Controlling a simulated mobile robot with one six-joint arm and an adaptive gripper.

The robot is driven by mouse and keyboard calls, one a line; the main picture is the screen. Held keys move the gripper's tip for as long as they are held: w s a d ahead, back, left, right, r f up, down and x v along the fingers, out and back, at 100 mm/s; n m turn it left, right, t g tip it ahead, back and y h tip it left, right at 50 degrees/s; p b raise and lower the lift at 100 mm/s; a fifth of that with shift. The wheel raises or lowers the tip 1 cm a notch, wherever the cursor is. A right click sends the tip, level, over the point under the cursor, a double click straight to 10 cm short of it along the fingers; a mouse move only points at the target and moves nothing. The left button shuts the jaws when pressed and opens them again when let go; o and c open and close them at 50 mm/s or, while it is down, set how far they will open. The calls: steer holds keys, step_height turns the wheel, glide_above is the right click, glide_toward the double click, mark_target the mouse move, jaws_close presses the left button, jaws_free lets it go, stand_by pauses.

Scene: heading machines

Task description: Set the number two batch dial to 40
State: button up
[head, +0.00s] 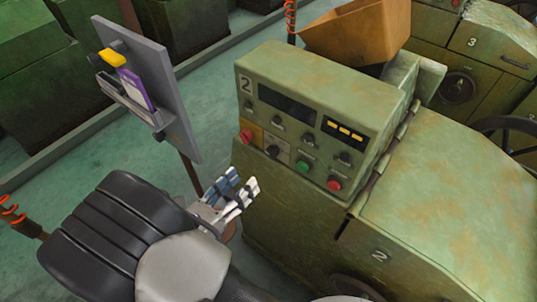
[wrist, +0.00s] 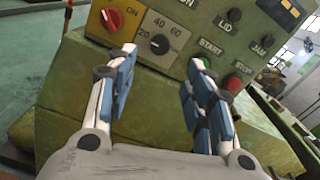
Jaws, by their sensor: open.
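The batch dial is a round black knob (wrist: 160,44) on a pale plate marked 20, 40 and 60 in the wrist view. A small light mark on its left side appears to lie toward the 20. In the head view the dial (head: 272,151) sits low on the front of the green machine numbered 2 (head: 330,110). My gripper (wrist: 162,58) is open and empty, its blue-and-white fingers spread to either side below the dial, apart from it. In the head view my gripper (head: 240,189) is in front of and below the panel.
A red rotary switch (wrist: 112,20) is left of the dial. The green start button (wrist: 206,62) and red stop button (wrist: 233,83) are to its right, near my right finger. A grey board (head: 150,85) on a post stands left of the machine.

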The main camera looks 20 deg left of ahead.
mark_target(270, 155)
steer(key=b+x, duration=0.1)
steer(key=x, duration=1)
steer(key=shift+w+d+b, duration=0.15)
steer(key=shift+w+b, duration=0.15)
steer(key=shift+w, duration=0.05)
steer(key=c, duration=1)
steer(key=shift+c, duration=0.2)
steer(key=shift+m, duration=0.4)
steer(key=m+b, duration=0.3)
steer(key=m, duration=0.2)
steer(key=shift+f+b, duration=0.1)
steer(key=shift+b, duration=0.3)
steer(key=m+b, duration=0.3)
steer(key=m, duration=0.1)
steer(key=shift+m+b, duration=0.65)
steer(key=shift+m, duration=0.35)
